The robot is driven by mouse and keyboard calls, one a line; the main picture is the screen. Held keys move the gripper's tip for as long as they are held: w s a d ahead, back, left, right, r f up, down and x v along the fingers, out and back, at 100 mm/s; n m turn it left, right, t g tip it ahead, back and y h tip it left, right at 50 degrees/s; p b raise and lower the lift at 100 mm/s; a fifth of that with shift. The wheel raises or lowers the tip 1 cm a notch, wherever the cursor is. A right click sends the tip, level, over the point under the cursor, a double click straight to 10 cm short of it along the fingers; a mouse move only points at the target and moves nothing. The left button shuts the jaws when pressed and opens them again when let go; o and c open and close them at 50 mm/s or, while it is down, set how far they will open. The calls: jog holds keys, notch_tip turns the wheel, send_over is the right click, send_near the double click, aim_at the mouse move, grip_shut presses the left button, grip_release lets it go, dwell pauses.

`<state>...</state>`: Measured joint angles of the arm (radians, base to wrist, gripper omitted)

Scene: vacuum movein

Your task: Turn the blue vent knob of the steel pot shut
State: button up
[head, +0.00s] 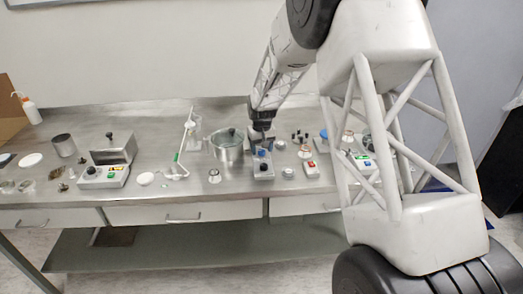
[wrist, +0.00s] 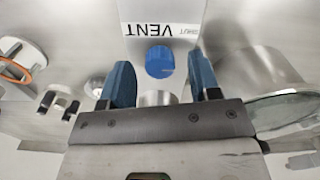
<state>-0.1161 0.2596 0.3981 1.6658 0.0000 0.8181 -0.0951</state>
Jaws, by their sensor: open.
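The blue vent knob (wrist: 159,62) is round and sits on a pale panel under an upside-down VENT label, with small SHUT lettering beside it. In the wrist view my gripper (wrist: 160,76) is open, one blue finger on each side of the knob, with visible gaps. I cannot tell whether the fingertips reach the knob's depth. In the head view my gripper (head: 262,134) is just above the small pale vent box (head: 263,170). The steel pot (head: 228,149) with a glass lid stands left of it; its rim shows at the right in the wrist view (wrist: 283,108).
A steel cylinder (wrist: 156,98) shows between the fingers. Right of the vent box is a small box with a red switch (head: 312,169). The bench front (head: 135,192) has some bare steel.

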aim_at(262, 151)
notch_tip(262, 151, up, 7)
jog(key=shift+f, duration=0.1)
dwell(0.4)
jog(key=shift+s+r, duration=0.1)
jog(key=shift+r, duration=0.15)
jog(key=s+d+r, duration=0.2)
jog(key=s+r, duration=0.3)
jog(key=s, duration=0.3)
jog(key=s+d+r+m+t, duration=0.1)
jog(key=s+d+r, duration=0.1)
jog(key=s+r, duration=0.45)
jog(key=s+d+r, duration=0.3)
jog(key=s+r, duration=0.1)
jog(key=s, duration=0.6)
jog(key=s+d+m+t, duration=0.1)
jog(key=s+d, duration=0.2)
jog(key=s, duration=2.4)
jog(key=shift+s+f+m+t, duration=0.15)
jog(key=shift+f+m+t, duration=0.15)
jog(key=shift+f, duration=0.15)
